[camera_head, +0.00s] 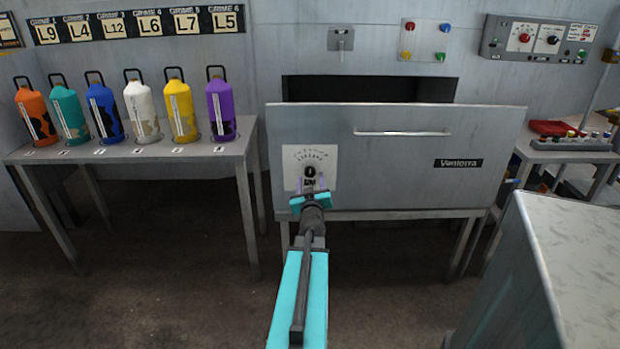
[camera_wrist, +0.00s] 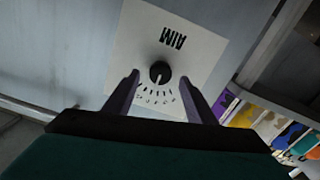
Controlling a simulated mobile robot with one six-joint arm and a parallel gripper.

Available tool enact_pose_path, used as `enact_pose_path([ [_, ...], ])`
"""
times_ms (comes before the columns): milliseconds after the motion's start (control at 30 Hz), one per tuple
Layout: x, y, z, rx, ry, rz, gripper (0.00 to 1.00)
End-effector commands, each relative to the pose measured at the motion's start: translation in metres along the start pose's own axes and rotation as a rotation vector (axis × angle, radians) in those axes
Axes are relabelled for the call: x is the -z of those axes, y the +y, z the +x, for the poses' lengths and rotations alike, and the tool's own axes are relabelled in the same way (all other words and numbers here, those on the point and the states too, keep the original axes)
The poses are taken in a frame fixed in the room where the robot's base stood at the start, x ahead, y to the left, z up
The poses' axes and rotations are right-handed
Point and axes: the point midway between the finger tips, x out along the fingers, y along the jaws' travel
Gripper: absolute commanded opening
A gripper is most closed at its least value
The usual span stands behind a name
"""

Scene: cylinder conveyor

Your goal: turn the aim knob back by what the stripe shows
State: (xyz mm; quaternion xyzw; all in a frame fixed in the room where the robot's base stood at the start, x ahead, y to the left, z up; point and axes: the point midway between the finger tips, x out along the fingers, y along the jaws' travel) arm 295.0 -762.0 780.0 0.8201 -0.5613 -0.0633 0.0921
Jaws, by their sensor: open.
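The black aim knob (camera_wrist: 160,72) sits on a white dial plate (camera_wrist: 205,50) with a scale of ticks and the word AIM, upside down in the wrist view. In the head view the knob (camera_head: 310,171) is on the left of the grey machine front (camera_head: 400,185). My gripper (camera_wrist: 160,78) is open, its purple fingers on either side of the knob; I cannot tell whether they touch it. In the head view my gripper (camera_head: 311,186) covers the lower part of the dial plate. A pale mark shows on the knob's scale side; its exact reading is too small to tell.
Several coloured cylinders with white strips, such as the purple one (camera_head: 221,108), stand on a table (camera_head: 205,152) at left, under a GRIME board (camera_head: 135,24). A control panel (camera_head: 538,38) is at upper right. A grey cabinet (camera_head: 570,260) stands at right.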

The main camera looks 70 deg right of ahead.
Motion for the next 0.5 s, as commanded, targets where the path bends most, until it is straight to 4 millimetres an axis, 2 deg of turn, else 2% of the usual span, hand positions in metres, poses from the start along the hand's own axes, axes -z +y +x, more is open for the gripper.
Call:
enact_pose_path([
  [200, 0.0, 0.0, 0.021, 0.0, 0.001, 0.0, 0.51],
  [500, 0.001, 0.0, 0.036, 0.0, 0.001, 0.0, 0.51],
])
